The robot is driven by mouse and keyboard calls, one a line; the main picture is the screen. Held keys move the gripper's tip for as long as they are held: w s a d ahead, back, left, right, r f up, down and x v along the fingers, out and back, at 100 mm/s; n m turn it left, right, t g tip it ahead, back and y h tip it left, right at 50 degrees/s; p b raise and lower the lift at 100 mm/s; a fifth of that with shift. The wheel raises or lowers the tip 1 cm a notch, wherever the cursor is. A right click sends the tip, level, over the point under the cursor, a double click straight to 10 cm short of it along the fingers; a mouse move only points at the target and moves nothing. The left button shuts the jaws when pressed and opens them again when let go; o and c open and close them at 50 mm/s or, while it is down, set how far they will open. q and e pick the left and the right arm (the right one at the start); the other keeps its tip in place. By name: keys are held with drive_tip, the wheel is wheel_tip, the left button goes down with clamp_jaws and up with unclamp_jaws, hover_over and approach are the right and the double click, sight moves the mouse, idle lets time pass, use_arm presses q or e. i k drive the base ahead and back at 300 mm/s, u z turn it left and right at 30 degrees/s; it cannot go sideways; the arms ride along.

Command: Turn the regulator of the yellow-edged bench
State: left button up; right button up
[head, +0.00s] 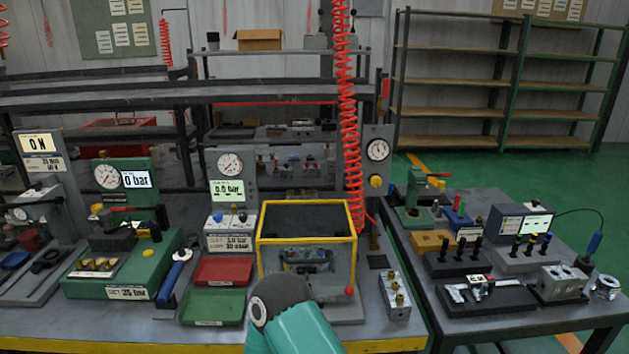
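The bench with a yellow front edge (60,344) fills the lower left and middle of the head view. At its back right stands a grey panel with a round gauge (377,150) and a yellow knob (376,182) below it, which looks like the regulator. The knob shows clearly, apart from any gripper. A teal arm link of mine with a dark rounded joint rises from the bottom middle, in front of the yellow-framed box. I cannot tell which arm it belongs to. Neither gripper shows.
The yellow-framed box (261,240) stands left of the panel, with a red coiled hose (347,120) hanging behind it. A valve block (396,296) sits in front right. Red (222,271) and green (213,307) trays lie left. A second bench (480,324) with fixtures stands right.

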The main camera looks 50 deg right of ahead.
sight(375, 181)
drive_tip(key=z, duration=0.05)
drive_tip(key=k, duration=1.6)
drive_tip(key=z, duration=1.15)
drive_tip(key=i, duration=1)
drive_tip(key=u, duration=0.05)
